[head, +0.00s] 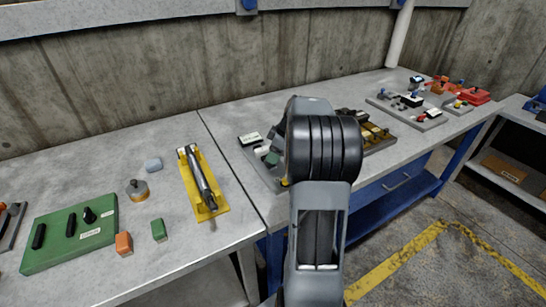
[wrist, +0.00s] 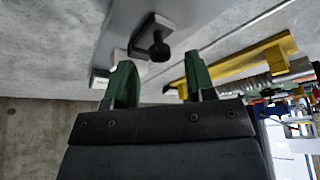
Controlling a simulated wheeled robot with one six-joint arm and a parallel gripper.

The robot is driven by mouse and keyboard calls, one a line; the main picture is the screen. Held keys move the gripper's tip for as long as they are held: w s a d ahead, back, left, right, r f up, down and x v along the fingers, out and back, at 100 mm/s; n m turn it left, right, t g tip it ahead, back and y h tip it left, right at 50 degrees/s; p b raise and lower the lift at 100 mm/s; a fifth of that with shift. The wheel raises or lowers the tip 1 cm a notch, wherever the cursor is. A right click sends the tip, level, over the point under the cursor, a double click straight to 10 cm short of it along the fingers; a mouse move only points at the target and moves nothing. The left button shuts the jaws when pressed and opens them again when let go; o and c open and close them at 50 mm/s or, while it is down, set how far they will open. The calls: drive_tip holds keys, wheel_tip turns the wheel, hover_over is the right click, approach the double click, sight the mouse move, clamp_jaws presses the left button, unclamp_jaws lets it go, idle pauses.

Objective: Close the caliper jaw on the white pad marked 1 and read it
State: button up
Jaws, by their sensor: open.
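In the head view a grey plate (head: 252,160) lies on the bench, partly hidden behind my arm. It carries a small dark-and-white display (head: 250,138) and pale and green blocks (head: 270,158). In the wrist view, a grey plate (wrist: 135,25) carries a grey block with a black knob (wrist: 159,48), with small white pieces (wrist: 101,81) beside it. I cannot read any mark 1 or tell for certain which part is the caliper jaw. My gripper (wrist: 158,72) has two green fingers, spread apart with nothing between them, close to the knob. In the head view my arm hides the gripper.
A yellow cradle with a dark cylinder (head: 200,180) lies left of the plate and shows in the wrist view (wrist: 235,62). A green board (head: 72,240) and small blocks (head: 123,243) lie farther left. More fixtures (head: 420,112) stand at right.

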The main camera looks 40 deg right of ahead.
drive_tip(key=shift+x, duration=1.05)
